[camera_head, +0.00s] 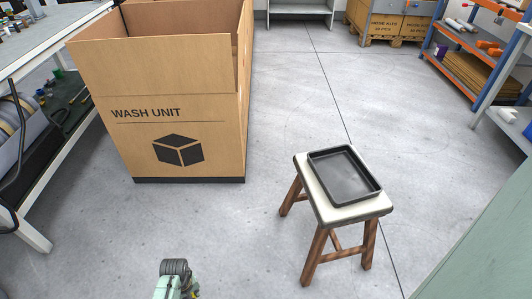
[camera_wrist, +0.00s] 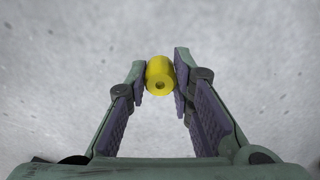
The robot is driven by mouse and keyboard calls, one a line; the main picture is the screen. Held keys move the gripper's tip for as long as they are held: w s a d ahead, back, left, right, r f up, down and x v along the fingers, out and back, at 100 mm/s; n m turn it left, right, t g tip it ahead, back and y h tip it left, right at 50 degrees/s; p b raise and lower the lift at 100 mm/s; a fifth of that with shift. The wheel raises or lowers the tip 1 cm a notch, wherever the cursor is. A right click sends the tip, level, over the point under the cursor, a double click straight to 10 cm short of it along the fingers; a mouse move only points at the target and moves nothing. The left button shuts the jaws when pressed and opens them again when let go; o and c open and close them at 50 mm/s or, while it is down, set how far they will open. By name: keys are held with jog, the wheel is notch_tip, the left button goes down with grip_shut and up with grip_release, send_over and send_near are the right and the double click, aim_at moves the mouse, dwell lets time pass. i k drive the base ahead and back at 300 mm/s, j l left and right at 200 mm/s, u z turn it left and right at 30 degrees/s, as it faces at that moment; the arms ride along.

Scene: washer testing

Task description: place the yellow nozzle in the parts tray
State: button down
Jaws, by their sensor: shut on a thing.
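My gripper (camera_wrist: 160,80) shows in the wrist view with its two fingertips closed on the yellow nozzle (camera_wrist: 159,70), a short yellow cylinder with a small dark hole in its end. Behind it only blurred grey floor shows. The parts tray (camera_head: 345,172), a shallow black rectangular tray, lies empty on a small stool in the head view, right of the middle. In the head view part of my arm shows at the bottom edge, left and in front of the stool. The nozzle and fingertips do not show there.
The stool (camera_head: 317,196) has a pale top and brown wooden legs. A large open cardboard box (camera_head: 200,100) marked WASH UNIT stands at the left. A workbench (camera_head: 70,30) runs along the left edge, shelving (camera_head: 430,45) at the right. The floor between box and stool is clear.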

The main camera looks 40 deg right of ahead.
aim_at(341, 176)
jog(key=k+l+z, duration=0.35)
jog(key=l, duration=0.2)
jog(key=l+z, duration=0.15)
jog(key=l, duration=0.15)
jog(key=k+l, duration=0.1)
jog(key=l, duration=0.4)
jog(key=k+l, duration=0.15)
jog(key=l, duration=0.3)
jog(key=z, duration=0.05)
